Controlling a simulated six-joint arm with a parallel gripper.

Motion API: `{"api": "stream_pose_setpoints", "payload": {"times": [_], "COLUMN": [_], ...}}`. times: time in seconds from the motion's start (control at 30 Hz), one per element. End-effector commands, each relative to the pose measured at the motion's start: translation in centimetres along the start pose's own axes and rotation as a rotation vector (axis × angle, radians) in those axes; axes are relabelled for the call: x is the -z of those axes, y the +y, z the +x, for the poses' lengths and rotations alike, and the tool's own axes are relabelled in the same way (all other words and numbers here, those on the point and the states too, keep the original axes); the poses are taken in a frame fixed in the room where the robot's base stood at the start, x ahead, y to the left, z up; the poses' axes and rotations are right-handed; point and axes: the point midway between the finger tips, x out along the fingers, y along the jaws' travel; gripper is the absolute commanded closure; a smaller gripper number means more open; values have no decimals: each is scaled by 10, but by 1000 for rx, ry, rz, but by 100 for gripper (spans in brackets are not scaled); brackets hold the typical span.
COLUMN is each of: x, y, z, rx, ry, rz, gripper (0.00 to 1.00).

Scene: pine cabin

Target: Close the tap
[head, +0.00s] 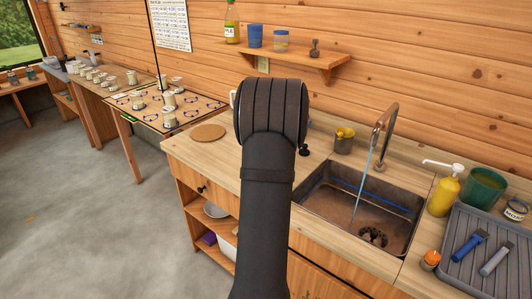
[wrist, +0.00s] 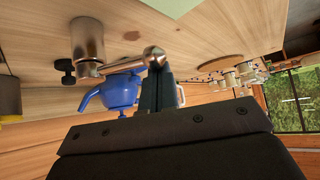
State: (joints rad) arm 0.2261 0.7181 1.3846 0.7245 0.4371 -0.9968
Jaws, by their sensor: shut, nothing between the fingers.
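The tap (head: 385,120) is a curved metal spout behind the sink (head: 340,205). A thin stream of water (head: 363,175) falls from it into the basin. The wrist view is upside down. It shows a metal post (wrist: 87,38) on the counter with a lever (wrist: 120,67) ending in a round knob (wrist: 154,57). My gripper (wrist: 158,88) is shut and empty, its tips close to that knob; I cannot tell whether they touch. In the head view my arm hides the gripper, the post and the lever.
A blue pot (wrist: 120,92) stands close to the lever. A small black knob (head: 303,150) is on the counter, right of my arm. A shelf (head: 285,58) hangs above.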

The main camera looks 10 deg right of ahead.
Motion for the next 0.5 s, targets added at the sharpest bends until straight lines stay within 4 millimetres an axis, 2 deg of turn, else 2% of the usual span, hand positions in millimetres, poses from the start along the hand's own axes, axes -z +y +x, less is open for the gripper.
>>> {"api": "stream_pose_setpoints", "payload": {"times": [0.5], "x": [-19], "y": [7], "z": [-16], "rx": [202], "ry": [-1], "rz": [-214], "gripper": [100]}}
